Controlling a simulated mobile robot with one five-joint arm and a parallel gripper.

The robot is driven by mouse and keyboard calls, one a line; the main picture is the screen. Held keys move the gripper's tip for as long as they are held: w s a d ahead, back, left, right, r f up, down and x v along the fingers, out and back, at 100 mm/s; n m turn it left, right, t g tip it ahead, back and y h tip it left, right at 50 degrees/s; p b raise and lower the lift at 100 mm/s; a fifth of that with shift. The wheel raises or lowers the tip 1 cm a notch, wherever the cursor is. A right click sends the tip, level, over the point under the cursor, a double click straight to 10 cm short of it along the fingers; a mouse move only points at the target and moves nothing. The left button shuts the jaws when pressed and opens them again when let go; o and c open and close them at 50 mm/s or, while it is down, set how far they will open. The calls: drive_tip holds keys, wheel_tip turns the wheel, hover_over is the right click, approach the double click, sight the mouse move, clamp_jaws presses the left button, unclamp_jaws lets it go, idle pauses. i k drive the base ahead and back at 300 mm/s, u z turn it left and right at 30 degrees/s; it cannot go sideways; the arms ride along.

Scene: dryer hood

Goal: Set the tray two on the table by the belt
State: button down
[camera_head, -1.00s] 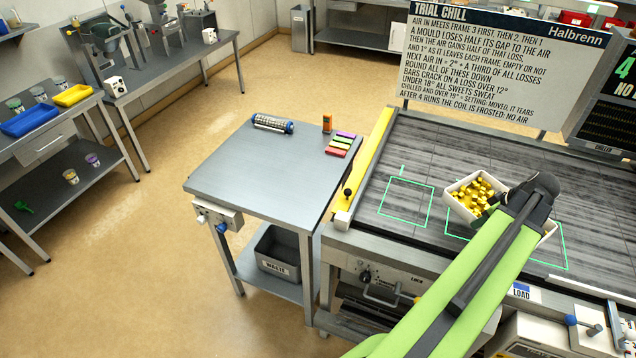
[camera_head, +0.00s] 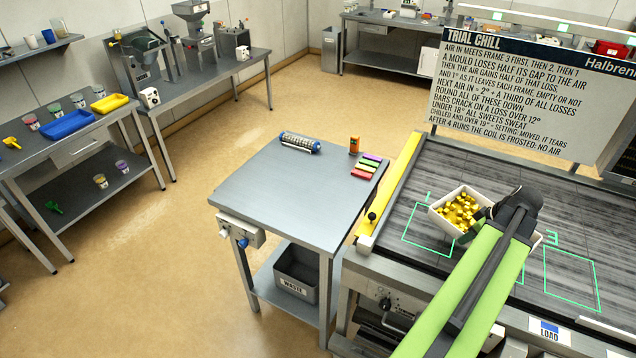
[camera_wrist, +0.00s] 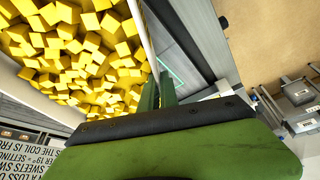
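A white tray (camera_head: 434,213) full of yellow cubes is over the belt (camera_head: 450,160), close to the green square marked 1. No number can be read on it. My gripper (camera_head: 515,205) is at its right part and hides some of it. In the wrist view the tray's wall (camera_wrist: 142,28) runs down between my gripper's green fingers (camera_wrist: 158,92), which are shut on it. The steel table (camera_head: 285,200) by the belt stands to the left, with its near and middle top bare.
A metal cylinder (camera_head: 300,143), an orange device (camera_head: 354,145) and several coloured bars (camera_head: 366,167) lie along the table's far side. A yellow rail (camera_head: 390,185) edges the belt. A sign board (camera_head: 520,90) stands behind it. A waste bin (camera_head: 297,270) sits on the lower shelf.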

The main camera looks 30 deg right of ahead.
sight(290, 193)
drive_tip(key=u, duration=0.6)
drive_tip(key=i, duration=0.85)
drive_tip(key=u, duration=0.4)
